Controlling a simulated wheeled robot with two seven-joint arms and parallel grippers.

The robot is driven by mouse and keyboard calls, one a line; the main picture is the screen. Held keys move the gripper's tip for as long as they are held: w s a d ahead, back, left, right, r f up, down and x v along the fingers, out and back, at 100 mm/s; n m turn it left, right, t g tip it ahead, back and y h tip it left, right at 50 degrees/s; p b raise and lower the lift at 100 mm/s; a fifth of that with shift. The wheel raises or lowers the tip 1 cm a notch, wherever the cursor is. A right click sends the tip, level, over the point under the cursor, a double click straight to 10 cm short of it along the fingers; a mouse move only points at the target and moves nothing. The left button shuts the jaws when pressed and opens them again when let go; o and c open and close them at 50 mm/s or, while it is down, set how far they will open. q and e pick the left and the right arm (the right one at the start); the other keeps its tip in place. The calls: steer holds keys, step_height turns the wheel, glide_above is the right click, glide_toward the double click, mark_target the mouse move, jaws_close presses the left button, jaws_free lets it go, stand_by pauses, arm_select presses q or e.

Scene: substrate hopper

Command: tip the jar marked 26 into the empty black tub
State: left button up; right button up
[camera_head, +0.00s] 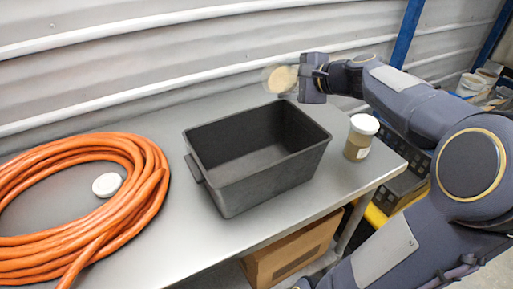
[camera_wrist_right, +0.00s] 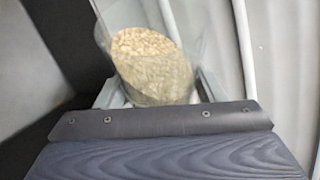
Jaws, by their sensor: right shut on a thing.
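A clear jar (camera_head: 282,79) of pale tan grains is held above the back right of the black tub. My right gripper (camera_head: 303,78) is shut on it. The jar is tilted; the grains (camera_wrist_right: 146,58) show inside its clear wall in the right wrist view. No number on it can be read. The black tub (camera_head: 265,186) stands in the middle of the table, and its visible floor is bare. My left gripper is not in view.
A second jar (camera_head: 361,138) with a white lid stands right of the tub. A coiled orange hose (camera_head: 150,190) lies on the left, with a loose white lid (camera_head: 106,185) inside the coil. A cardboard box (camera_head: 290,255) is below the table (camera_head: 180,250). A corrugated wall (camera_head: 180,60) runs behind.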

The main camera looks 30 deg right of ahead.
steer(key=n+b, duration=0.1)
steer(key=b, duration=0.2)
steer(key=f+n+t+h+b, duration=0.1)
steer(key=b, duration=0.2)
steer(key=n+b, duration=0.1)
steer(key=b, duration=0.2)
steer(key=shift+s+a+f+t+h, duration=0.15)
steer(key=shift+a+f+t+h, duration=0.15)
steer(key=shift+t+h, duration=0.1)
steer(key=n+b, duration=0.1)
steer(key=b, duration=0.2)
steer(key=a+r+n+t+b, duration=0.1)
steer(key=n+b, duration=0.1)
steer(key=b, duration=0.1)
steer(key=shift+s+a+r+t+h, duration=0.1)
steer(key=shift+s+t+h, duration=0.2)
steer(key=shift+h, duration=0.1)
steer(key=shift+a+r+n+t+b, duration=0.2)
steer(key=shift+r+n+t+b, duration=0.1)
steer(key=shift+r+n+b, duration=0.4)
steer(key=shift+f, duration=0.1)
